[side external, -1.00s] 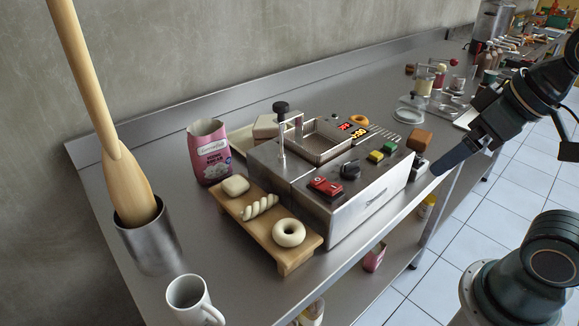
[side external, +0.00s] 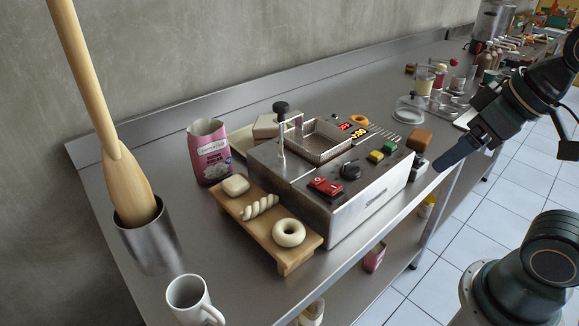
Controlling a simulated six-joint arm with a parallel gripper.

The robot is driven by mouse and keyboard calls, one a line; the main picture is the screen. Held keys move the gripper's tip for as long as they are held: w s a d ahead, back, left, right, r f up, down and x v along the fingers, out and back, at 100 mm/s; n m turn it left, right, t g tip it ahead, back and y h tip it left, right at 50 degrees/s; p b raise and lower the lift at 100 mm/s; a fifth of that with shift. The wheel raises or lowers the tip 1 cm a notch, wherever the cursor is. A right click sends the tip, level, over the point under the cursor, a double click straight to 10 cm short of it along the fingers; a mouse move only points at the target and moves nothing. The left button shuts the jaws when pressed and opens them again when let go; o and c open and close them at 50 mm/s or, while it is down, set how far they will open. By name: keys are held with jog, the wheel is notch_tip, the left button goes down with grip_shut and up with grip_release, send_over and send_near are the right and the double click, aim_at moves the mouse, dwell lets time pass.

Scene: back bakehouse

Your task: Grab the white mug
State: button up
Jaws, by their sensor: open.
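The white mug (side external: 186,302) stands upright on the steel counter at the bottom left, near the front edge of the view. Its handle is on the lower right side, and its base is close to or past the bottom of the picture. My gripper (side external: 443,162) is far from it, at the right, beyond the steel fryer and by the counter's right edge. The jaws are open and hold nothing that I can see. They are seen nearly edge-on, so the gap between them is not clear.
Between gripper and mug stand the fryer (side external: 345,212) and a wooden board (side external: 284,257) with several dough pieces. A tall wooden paddle stands in a steel canister (side external: 150,246) behind the mug. A pink bag (side external: 209,155) is farther back. Bare counter lies right of the mug.

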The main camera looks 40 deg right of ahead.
jog(key=w+a+r+n+y, duration=0.1)
jog(key=w+a+r+n, duration=0.1)
jog(key=w+a+n, duration=0.35)
jog(key=n+g+y, duration=0.3)
jog(key=n+g, duration=0.1)
jog(key=n, duration=0.5)
send_over(186, 297)
jog(key=s+d, duration=0.2)
jog(key=s, duration=0.1)
jog(key=shift+s+a+f, duration=0.1)
jog(key=shift+a+f, duration=0.05)
jog(key=shift+f, duration=3.95)
jog(key=shift+a+f, duration=0.1)
jog(key=shift+f, duration=3.95)
jog(key=shift+x, duration=2.55)
